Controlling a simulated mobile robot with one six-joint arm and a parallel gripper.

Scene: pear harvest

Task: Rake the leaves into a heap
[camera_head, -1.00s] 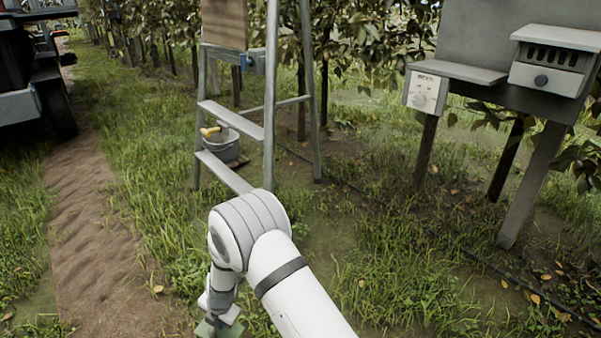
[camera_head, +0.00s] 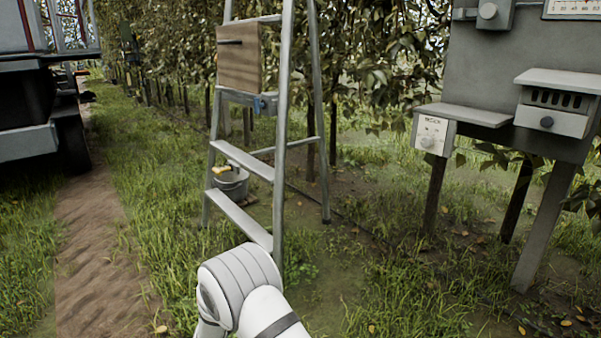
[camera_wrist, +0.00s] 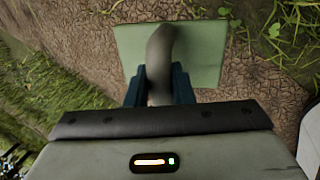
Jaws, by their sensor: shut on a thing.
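In the wrist view, my gripper (camera_wrist: 160,88) is shut, its dark blue fingers on either side of a grey curved handle. The handle belongs to a tool with a flat pale green plate (camera_wrist: 203,52), which shows over brown soil and grass. Whether the plate touches the ground I cannot tell. In the head view my gripper is below the frame. A few loose yellow-orange leaves lie on the ground: one leaf (camera_head: 161,329) by the dirt track, others (camera_head: 566,322) at the lower right. No heap of leaves is visible.
A stepladder (camera_head: 284,130) stands ahead, a grey bucket (camera_head: 236,188) behind its steps. A grey post-mounted panel (camera_head: 530,85) with boxes is at right. A vehicle (camera_head: 30,110) stands at left by the dirt track (camera_head: 95,250). Grass between is open.

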